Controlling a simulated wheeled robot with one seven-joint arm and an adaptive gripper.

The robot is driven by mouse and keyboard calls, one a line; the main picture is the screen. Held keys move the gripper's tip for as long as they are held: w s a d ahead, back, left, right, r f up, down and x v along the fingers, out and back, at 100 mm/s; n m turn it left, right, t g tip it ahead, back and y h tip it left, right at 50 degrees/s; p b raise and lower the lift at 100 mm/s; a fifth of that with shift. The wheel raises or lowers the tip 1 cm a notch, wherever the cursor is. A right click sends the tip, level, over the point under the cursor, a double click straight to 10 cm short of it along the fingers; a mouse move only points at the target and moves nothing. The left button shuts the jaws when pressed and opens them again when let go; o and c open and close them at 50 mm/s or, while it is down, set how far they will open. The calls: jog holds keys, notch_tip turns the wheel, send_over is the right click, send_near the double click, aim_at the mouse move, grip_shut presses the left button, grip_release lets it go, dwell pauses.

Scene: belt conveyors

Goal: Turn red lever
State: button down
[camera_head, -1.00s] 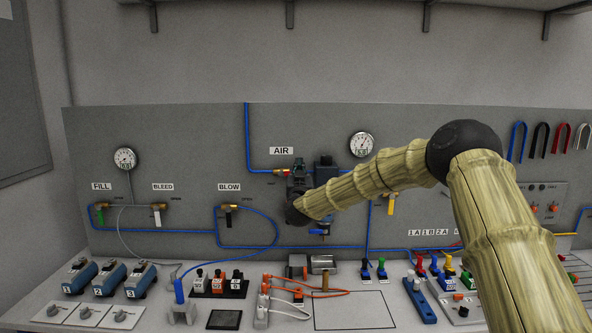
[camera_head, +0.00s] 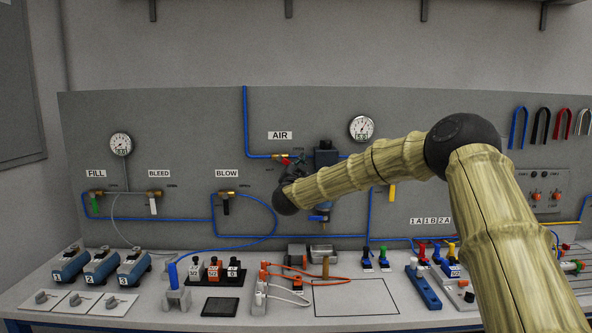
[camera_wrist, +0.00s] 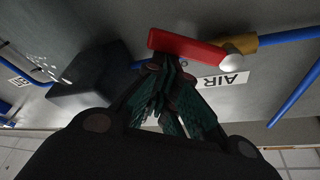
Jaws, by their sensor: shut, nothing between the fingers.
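The red lever (camera_wrist: 186,47) lies across the upper middle of the wrist view, joined at its right end to a brass valve (camera_wrist: 243,42) on a blue pipe. In the head view, the red lever (camera_head: 285,160) is a small patch under the AIR label, partly hidden by my gripper. My gripper (camera_wrist: 166,66) has its dark green fingers closed and empty, with the tips right at the lever's lower edge in the wrist view. I cannot tell whether they touch it. In the head view my gripper (camera_head: 297,162) is beside the lever, against the panel.
A dark blue box-shaped unit (camera_head: 326,158) is on the panel just right of my gripper. A gauge (camera_head: 361,128) is above right. The BLOW valve (camera_head: 226,195) is to the left. Several devices crowd the bench below.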

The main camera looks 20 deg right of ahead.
jog(key=w+a+f+m+g+b, duration=0.1)
jog(key=a+f+m+g+b, duration=0.2)
jog(key=m+b, duration=0.5)
jog(key=shift+w+a+f+m+g, duration=0.25)
jog(key=shift+f+m+g, duration=0.65)
jog(key=shift+m, duration=1.5)
jog(key=shift+f, duration=0.3)
jog(key=s+a+b, duration=0.2)
jog(key=s, duration=0.7)
jog(key=shift+a, duration=0.35)
jog(key=shift+s, duration=0.1)
